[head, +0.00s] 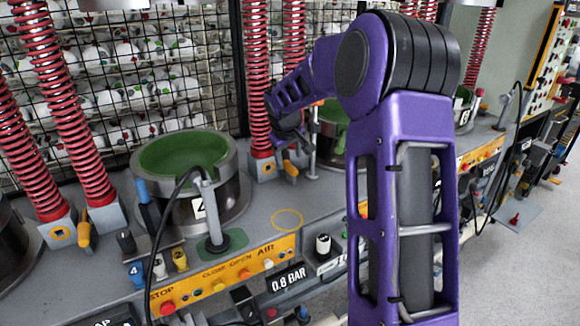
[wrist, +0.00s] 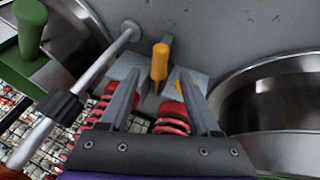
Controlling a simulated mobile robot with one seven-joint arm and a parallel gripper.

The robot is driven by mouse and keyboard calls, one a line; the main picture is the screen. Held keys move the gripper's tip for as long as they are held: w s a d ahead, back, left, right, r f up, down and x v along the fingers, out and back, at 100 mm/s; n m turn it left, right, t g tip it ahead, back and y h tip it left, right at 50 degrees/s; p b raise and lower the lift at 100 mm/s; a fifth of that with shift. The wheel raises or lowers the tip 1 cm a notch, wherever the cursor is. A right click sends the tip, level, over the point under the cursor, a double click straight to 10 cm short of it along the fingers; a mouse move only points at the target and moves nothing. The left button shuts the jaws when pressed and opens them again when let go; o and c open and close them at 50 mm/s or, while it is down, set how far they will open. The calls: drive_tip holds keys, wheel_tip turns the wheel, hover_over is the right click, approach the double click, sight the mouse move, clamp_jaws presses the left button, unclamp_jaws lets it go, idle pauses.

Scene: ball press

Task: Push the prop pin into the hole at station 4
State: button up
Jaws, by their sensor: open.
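An orange-handled prop pin (head: 291,167) stands in a grey bracket at the foot of a red spring column, left of my arm. In the wrist view the pin's orange handle (wrist: 160,62) shows between and beyond my fingertips, with its lower part close to a grey block. My gripper (wrist: 159,78) is open, with one finger on each side of the pin's line; I cannot tell whether either touches it. In the head view my gripper (head: 292,138) is small and dark just above the pin. The hole is not clearly visible, and no station number 4 is readable beside this pin.
A steel drum with a green inside (head: 183,150) stands left of the gripper. A grey rod (wrist: 85,85) runs close on the left in the wrist view, and a steel bowl (wrist: 280,95) is at right. Another orange pin (head: 84,236) stands at far left.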

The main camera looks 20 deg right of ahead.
sight(291, 167)
drive_tip(key=shift+x, duration=2.7)
clamp_jaws()
drive_tip(key=shift+r, duration=0.1)
drive_tip(key=shift+s+d+b, duration=0.2)
drive_tip(key=shift+s, duration=0.55)
drive_tip(key=shift+s+d+b, duration=0.15)
drive_tip(key=shift+s+d, duration=0.05)
drive_tip(key=shift+s, duration=0.55)
drive_tip(key=shift+s+d+b, duration=0.2)
drive_tip(key=shift+s, duration=0.6)
drive_tip(key=shift+s+d, duration=0.15)
drive_tip(key=shift+s, duration=0.65)
drive_tip(key=shift+s+d, duration=0.1)
drive_tip(key=shift+s, duration=0.9)
drive_tip(key=shift+g, duration=0.4)
drive_tip(key=s+a+b, duration=0.1)
drive_tip(key=s, duration=0.2)
drive_tip(key=s+a+b, duration=0.1)
drive_tip(key=s+b, duration=0.1)
drive_tip(key=s, duration=0.1)
drive_tip(key=s+a+b, duration=0.1)
drive_tip(key=s+a, duration=0.1)
drive_tip(key=s, duration=0.1)
drive_tip(key=shift+s+r, duration=0.2)
drive_tip(key=shift+r, duration=0.1)
